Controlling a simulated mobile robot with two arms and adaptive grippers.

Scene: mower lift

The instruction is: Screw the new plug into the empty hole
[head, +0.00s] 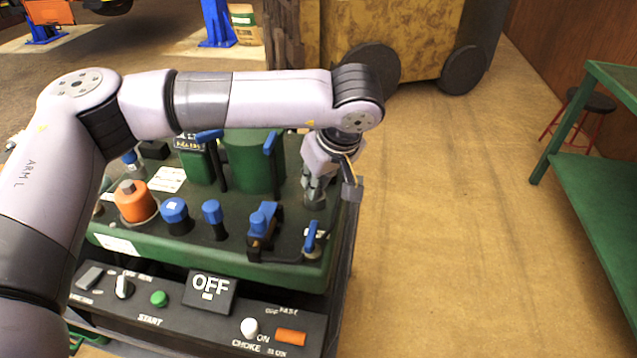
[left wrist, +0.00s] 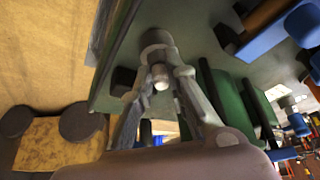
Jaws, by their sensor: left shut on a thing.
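My left gripper (head: 318,188) is over the right back corner of the green machine deck (head: 190,250), pointing down. In the left wrist view its two fingers (left wrist: 162,75) are closed around a small grey metal plug (left wrist: 161,77). The plug is in line with a round grey raised fitting (left wrist: 156,40) on the deck and appears to touch it. I cannot tell how deep the plug sits, and the hole's opening is hidden. My right gripper is in neither view.
Blue-handled levers and knobs (head: 174,212), an orange capped part (head: 134,202) and a green cylinder (head: 253,160) crowd the deck left of the gripper. A control panel with an OFF display (head: 209,291) runs along the front. Open floor lies right, before a green bench (head: 600,190).

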